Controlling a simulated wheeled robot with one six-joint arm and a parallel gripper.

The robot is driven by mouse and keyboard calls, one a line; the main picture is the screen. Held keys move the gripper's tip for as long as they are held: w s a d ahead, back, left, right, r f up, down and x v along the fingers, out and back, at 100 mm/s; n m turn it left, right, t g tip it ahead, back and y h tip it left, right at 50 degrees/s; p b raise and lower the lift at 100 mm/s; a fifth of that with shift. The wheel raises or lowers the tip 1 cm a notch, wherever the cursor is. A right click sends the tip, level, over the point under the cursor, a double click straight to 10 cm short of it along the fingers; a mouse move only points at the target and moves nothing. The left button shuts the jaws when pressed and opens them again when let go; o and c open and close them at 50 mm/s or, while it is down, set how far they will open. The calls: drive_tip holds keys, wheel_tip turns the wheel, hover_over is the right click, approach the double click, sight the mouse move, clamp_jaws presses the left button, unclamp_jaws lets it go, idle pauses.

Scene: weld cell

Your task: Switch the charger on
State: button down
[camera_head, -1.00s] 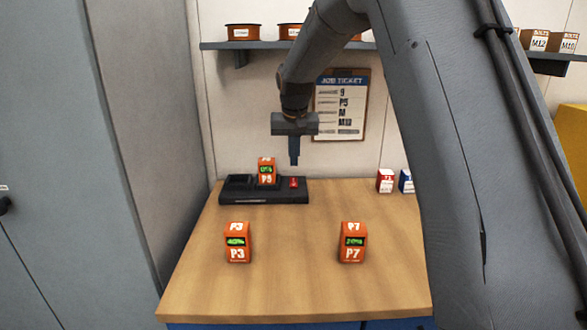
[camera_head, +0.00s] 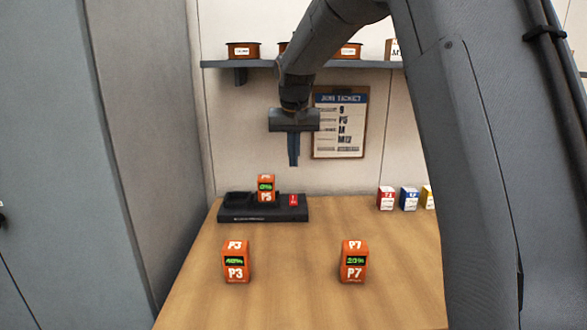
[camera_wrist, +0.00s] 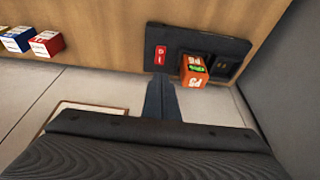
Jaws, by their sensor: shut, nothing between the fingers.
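The charger (camera_head: 240,215) is a black tray-like unit at the back of the wooden bench; it also shows in the wrist view (camera_wrist: 222,44). An orange battery P5 (camera_head: 266,190) stands in it, its display reading 0%; it also shows in the wrist view (camera_wrist: 194,72). A red switch (camera_head: 293,200) is at the charger's right end, and in the wrist view (camera_wrist: 161,55) it lies just beyond the fingertips. My gripper (camera_head: 294,163) is shut and empty, pointing down above the switch, apart from it. Its fingers also show in the wrist view (camera_wrist: 159,80).
Batteries P3 (camera_head: 236,262) and P7 (camera_head: 354,262) stand on the front of the bench (camera_head: 295,300). Small red (camera_head: 386,198) and blue (camera_head: 409,199) boxes stand at the back right. A job ticket (camera_head: 340,125) hangs on the wall under a shelf (camera_head: 230,65). A grey cabinet (camera_head: 80,150) is at left.

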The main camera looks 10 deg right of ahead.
sight(293, 196)
drive_tip(key=shift+r+p, duration=0.35)
drive_tip(key=shift+p, duration=0.5)
drive_tip(key=shift+w+f+p, duration=0.1)
drive_tip(key=shift+w+p, duration=0.05)
drive_tip(key=shift+p, duration=0.25)
drive_tip(key=shift+f, duration=0.1)
drive_tip(key=p+x, duration=0.2)
drive_tip(key=x, duration=0.5)
drive_tip(key=p+x, duration=0.2)
drive_tip(key=x, duration=0.5)
drive_tip(key=shift+w+d, duration=0.1)
drive_tip(key=shift+w, duration=0.1)
